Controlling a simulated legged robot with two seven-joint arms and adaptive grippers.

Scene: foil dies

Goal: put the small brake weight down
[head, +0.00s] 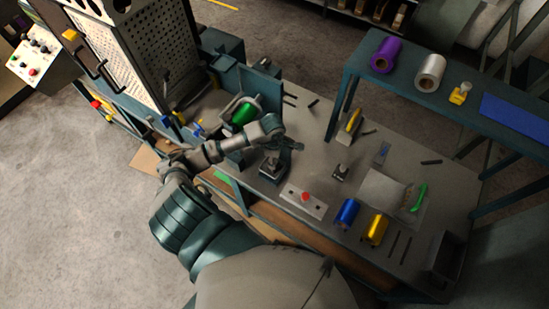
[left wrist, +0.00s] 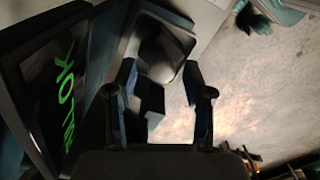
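My left arm reaches in from the left over the bench. Its gripper (head: 284,150) hangs above a small dark-topped grey weight (head: 270,167) near the bench's front edge. In the left wrist view, the gripper (left wrist: 162,78) has its fingers spread, with visible gaps between them and a rounded grey piece (left wrist: 164,72) set in a dark holder beyond. I cannot tell for sure that this piece is the same weight. A second small dark-topped weight (head: 340,172) stands upright to the right on the bench, apart from the gripper. My right gripper is not in view.
A plate with a red button (head: 304,197) lies at the bench front, with blue (head: 347,212) and yellow (head: 375,229) rolls beside it. A green roll (head: 243,114) sits in a machine behind the arm. A shelf holds purple (head: 384,56) and silver (head: 430,72) rolls.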

